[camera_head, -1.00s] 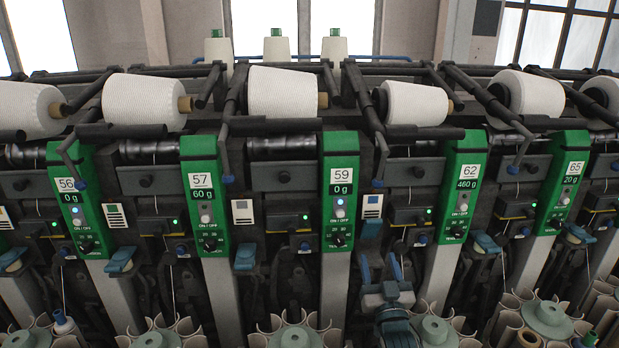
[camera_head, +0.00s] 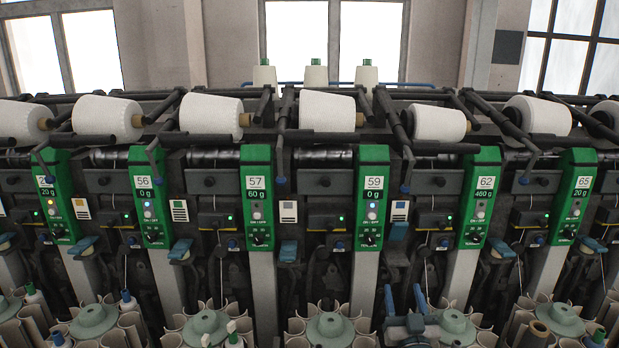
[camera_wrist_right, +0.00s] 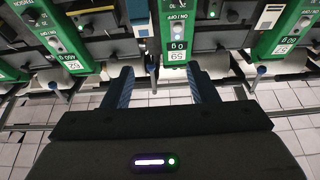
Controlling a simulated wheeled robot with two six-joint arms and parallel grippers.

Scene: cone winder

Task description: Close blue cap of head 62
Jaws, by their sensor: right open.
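Head 62 has a green panel (camera_head: 478,200) right of centre in the head view, reading 460 g. A blue cap (camera_head: 398,230) between panels 59 and 62 stands higher and more upright than the other caps. Another blue cap (camera_head: 503,248) sits low, right of panel 62. I cannot tell for sure which belongs to head 62. My right gripper (camera_head: 404,296) is open and empty, below and in front of the raised cap, apart from it. Its two blue fingers also show in the wrist view (camera_wrist_right: 165,88), with panel 59 beyond them. My left gripper is not in view.
Panel 59 (camera_head: 371,200) is just left of the raised cap. White yarn cones (camera_head: 438,123) and dark bars run above the panels. Round bobbin magazines (camera_head: 330,327) line the lower front. A dark thin lever (camera_wrist_right: 151,75) shows between my fingers in the wrist view.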

